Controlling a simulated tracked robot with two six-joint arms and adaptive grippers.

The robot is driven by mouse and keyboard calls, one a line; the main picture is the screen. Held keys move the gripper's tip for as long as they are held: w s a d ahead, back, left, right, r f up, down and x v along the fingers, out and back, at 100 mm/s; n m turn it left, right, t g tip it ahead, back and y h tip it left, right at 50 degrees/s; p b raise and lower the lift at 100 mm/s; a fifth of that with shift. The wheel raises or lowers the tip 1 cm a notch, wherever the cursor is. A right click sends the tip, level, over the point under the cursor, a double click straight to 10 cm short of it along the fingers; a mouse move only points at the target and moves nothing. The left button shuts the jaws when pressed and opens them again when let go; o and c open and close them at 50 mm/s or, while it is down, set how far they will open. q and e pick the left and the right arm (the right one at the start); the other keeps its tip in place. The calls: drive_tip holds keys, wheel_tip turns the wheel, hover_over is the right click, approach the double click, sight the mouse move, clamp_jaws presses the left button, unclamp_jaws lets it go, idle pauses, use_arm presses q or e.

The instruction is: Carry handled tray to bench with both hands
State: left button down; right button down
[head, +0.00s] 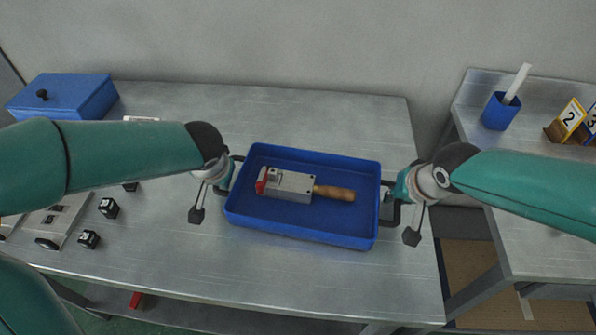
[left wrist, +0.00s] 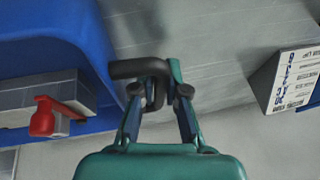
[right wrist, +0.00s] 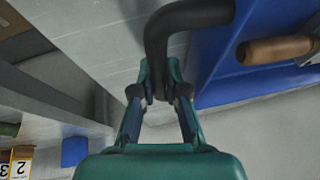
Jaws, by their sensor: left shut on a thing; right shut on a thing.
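The blue handled tray (head: 300,235) is in the middle of the head view, over the metal bench (head: 180,255). I cannot tell whether it touches the bench top. In it lies a grey metal tool (head: 290,186) with a red end and a wooden handle (head: 334,193). My left gripper (head: 232,172) is shut on the tray's left black handle, which shows in the left wrist view (left wrist: 140,70). My right gripper (head: 392,197) is shut on the right black handle, which shows in the right wrist view (right wrist: 190,18).
A blue lidded box (head: 70,95) stands at the back left of the bench. Several small black blocks (head: 108,207) lie at the left. A second table (head: 540,215) on the right holds a blue cup (head: 499,111) and numbered stands (head: 570,117). A gap separates the tables.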

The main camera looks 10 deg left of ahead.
use_arm(q)
drive_tip(key=c, duration=1.2)
unclamp_jaws()
drive_tip(key=shift+f, duration=0.1)
use_arm(e)
drive_tip(key=c, duration=1.2)
unclamp_jaws()
drive_tip(key=shift+f, duration=0.1)
